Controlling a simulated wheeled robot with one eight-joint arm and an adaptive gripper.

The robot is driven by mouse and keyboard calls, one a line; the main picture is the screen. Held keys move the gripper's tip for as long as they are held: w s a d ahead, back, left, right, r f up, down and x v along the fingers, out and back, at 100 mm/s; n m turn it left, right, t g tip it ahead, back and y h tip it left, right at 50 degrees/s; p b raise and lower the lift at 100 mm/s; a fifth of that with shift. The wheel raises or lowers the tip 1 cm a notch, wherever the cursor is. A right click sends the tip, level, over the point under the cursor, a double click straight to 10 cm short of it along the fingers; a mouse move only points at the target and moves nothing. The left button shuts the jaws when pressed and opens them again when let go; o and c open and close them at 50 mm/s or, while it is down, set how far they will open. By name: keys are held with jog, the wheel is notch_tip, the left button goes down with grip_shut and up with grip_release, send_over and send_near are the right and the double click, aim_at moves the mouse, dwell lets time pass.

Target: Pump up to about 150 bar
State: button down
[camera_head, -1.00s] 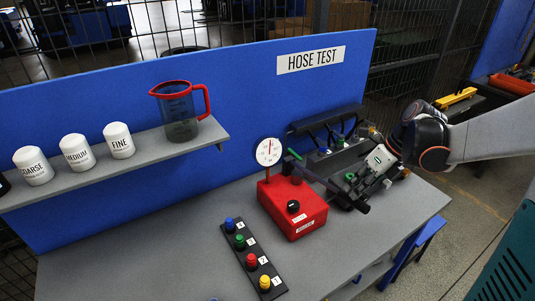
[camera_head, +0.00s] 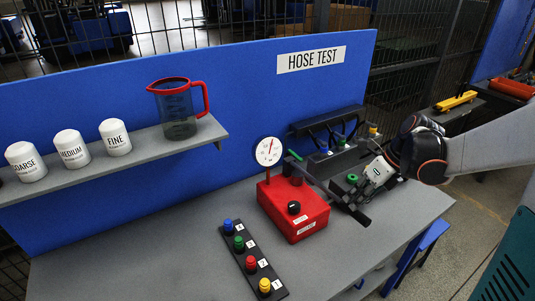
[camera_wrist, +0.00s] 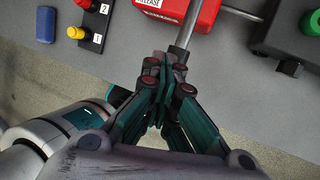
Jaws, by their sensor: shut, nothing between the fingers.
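The red pump box (camera_head: 294,208) stands on the grey bench, with a black knob on top. Its round white gauge (camera_head: 268,152) stands at its back left; the needle points roughly upward, but the numbers are too small to read. The pump's dark lever (camera_head: 325,183) slants from the box down toward the front right. In the wrist view the closed fingertips (camera_wrist: 165,72) overlap the lever's grey rod (camera_wrist: 186,35); contact cannot be told. The lever's outer end is hidden there.
A strip of coloured knobs (camera_head: 245,251) lies left of the pump. A dark fixture with a green knob (camera_head: 352,179) sits close behind the lever. A shelf (camera_head: 150,150) holds a jug (camera_head: 176,108) and several white canisters.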

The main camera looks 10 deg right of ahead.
notch_tip(320, 180, up, 6)
jog(key=p, duration=0.4)
jog(key=shift+r+p, duration=0.2)
jog(key=shift+p, duration=0.2)
jog(key=shift+w, duration=0.1)
